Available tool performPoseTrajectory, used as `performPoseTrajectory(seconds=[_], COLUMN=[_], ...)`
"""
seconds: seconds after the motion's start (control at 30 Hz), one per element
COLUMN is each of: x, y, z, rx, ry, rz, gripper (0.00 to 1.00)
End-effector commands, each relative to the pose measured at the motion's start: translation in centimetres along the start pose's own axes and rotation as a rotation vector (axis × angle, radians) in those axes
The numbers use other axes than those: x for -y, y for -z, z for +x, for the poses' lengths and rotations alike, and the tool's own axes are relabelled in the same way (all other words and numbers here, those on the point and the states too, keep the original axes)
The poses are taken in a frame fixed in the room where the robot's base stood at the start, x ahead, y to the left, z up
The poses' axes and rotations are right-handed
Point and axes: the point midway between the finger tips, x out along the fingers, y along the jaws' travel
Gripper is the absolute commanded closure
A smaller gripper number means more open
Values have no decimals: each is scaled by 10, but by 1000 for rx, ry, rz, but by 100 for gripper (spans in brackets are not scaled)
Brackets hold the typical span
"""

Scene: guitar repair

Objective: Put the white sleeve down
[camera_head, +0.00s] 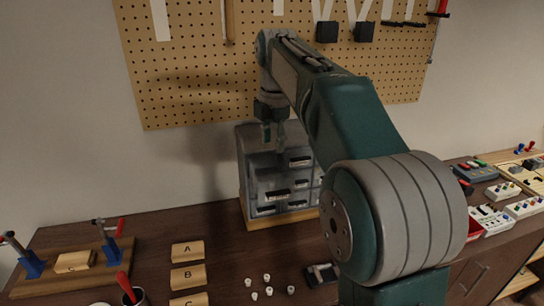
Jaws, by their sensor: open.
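Several small white pieces stand in a loose group on the dark bench near the front middle, among them one at the front left (254,296), one at the back (266,278) and one at the right (291,290). They look like white sleeves, but they are too small to tell apart. My gripper (274,142) is open and points down in front of the upper part of a grey drawer cabinet (264,172). It is well above the bench and behind the white pieces. I see no white sleeve between its fingers.
Wooden blocks marked A (187,252), B (187,278) and C (190,299) lie left of the white pieces. A clamp board (112,262) and a cup with a red-handled tool (134,296) are further left. A pegboard (185,75) hangs behind.

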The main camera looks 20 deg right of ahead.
Motion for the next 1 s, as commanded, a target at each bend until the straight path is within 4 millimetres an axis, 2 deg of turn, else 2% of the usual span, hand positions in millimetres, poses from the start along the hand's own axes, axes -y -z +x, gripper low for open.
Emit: performPoseTrajectory(seconds=[0.27, 0.37, 0.67, 1.0], x=[1, 10, 68, 143], y=[0, 4, 30, 61], z=[-8, -10, -13, 10], rx=[0, 7, 22, -23], ry=[-1, -16, -118, -252], rz=[7, 66, 523, 1066], gripper=[49, 49, 49, 49])
